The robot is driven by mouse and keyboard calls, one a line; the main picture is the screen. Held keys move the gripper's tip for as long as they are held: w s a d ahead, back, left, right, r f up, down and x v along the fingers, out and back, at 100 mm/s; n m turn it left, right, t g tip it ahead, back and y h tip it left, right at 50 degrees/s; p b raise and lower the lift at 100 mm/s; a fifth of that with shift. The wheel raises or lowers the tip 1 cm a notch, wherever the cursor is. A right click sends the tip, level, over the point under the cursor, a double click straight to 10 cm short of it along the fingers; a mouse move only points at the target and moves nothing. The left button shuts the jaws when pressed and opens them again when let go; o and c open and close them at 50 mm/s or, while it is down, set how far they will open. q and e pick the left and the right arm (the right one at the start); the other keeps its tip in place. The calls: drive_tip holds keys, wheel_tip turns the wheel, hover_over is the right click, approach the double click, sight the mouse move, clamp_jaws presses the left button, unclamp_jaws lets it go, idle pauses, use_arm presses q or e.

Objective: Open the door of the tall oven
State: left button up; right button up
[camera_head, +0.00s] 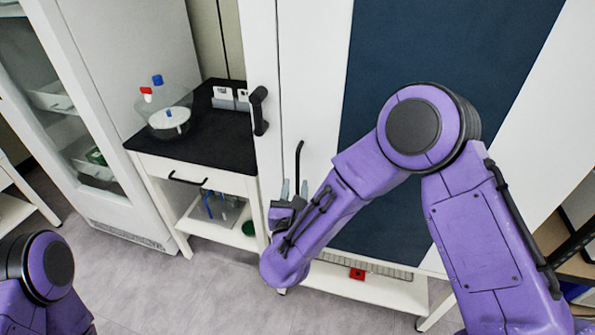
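The tall oven is the tall white unit with a dark blue door panel (400,60) at the centre right. A thin, upright black handle (299,160) is on its white front, left of the panel. My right gripper (295,189) is low in front of the oven, at the lower end of this handle. Its two grey fingers point up and stand apart, with the handle's lower end appearing between them; I cannot tell whether they touch it. The door looks shut. My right arm covers part of the panel. My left gripper is out of view.
A thicker black handle (259,111) sticks out from the white front further left. A black-topped side table (205,135) with a glass vessel (166,114) stands left of the oven. A glass-fronted cabinet (110,190) is at far left. Grey floor (200,290) is clear in front.

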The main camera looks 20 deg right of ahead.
sight(297, 176)
drive_tip(key=p+x, duration=0.1)
drive_tip(key=x, duration=0.4)
drive_tip(key=shift+w+d, duration=0.15)
drive_tip(key=shift+w, duration=0.1)
drive_tip(key=shift+f, duration=0.1)
clamp_jaws()
